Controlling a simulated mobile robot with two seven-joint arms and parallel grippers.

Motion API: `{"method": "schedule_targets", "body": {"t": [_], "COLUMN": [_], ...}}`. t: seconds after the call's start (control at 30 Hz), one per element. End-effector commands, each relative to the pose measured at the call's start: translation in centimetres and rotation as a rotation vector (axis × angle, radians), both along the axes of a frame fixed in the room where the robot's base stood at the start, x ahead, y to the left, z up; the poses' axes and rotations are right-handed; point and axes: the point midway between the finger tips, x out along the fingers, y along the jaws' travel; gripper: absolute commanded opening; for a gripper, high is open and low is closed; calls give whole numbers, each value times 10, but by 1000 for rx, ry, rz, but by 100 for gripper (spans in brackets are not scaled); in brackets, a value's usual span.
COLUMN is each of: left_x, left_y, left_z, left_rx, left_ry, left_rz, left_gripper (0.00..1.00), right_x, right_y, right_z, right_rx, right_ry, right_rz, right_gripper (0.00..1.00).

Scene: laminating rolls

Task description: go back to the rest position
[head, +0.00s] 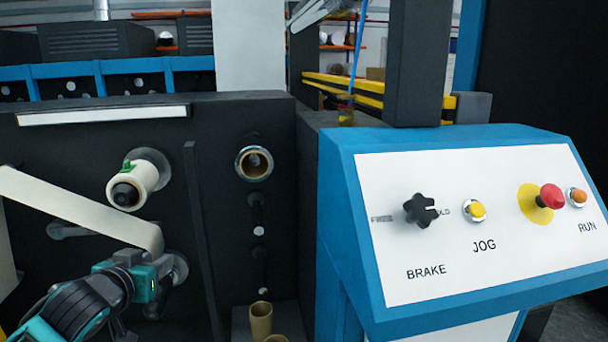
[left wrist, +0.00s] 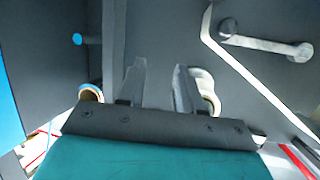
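My left gripper (head: 128,258) is at the lower left of the head view, in front of the dark machine face, just below the pale web strip (head: 85,208). In the left wrist view its two dark fingers (left wrist: 160,72) stand apart with an empty gap between them. A pale roll (left wrist: 207,90) shows behind the right finger; I cannot tell how far off it is. My right gripper is not in view.
A pale roll with a green tab (head: 138,182) and an empty core on a spindle (head: 254,163) are on the machine face. Cardboard cores (head: 261,320) stand below. The blue control panel (head: 345,215), with brake knob and buttons, juts out at right.

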Motion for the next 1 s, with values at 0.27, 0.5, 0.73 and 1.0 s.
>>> {"method": "schedule_targets", "body": {"t": [0.27, 0.5, 0.73, 1.0], "left_x": [-90, -190, -247, -254], "left_y": [-68, -101, -111, -111], "left_z": [-151, -234, -263, -266], "left_rx": [-20, -18, 6, 11], "left_ry": [142, 229, 273, 277], "left_rz": [-152, -185, -179, -180], "left_gripper": [35, 35, 35, 35], "right_x": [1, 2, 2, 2], "right_y": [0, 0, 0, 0], "right_z": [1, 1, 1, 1], "right_rx": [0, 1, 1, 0], "right_ry": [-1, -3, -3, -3], "right_rz": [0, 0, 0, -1], "right_gripper": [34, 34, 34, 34]}}
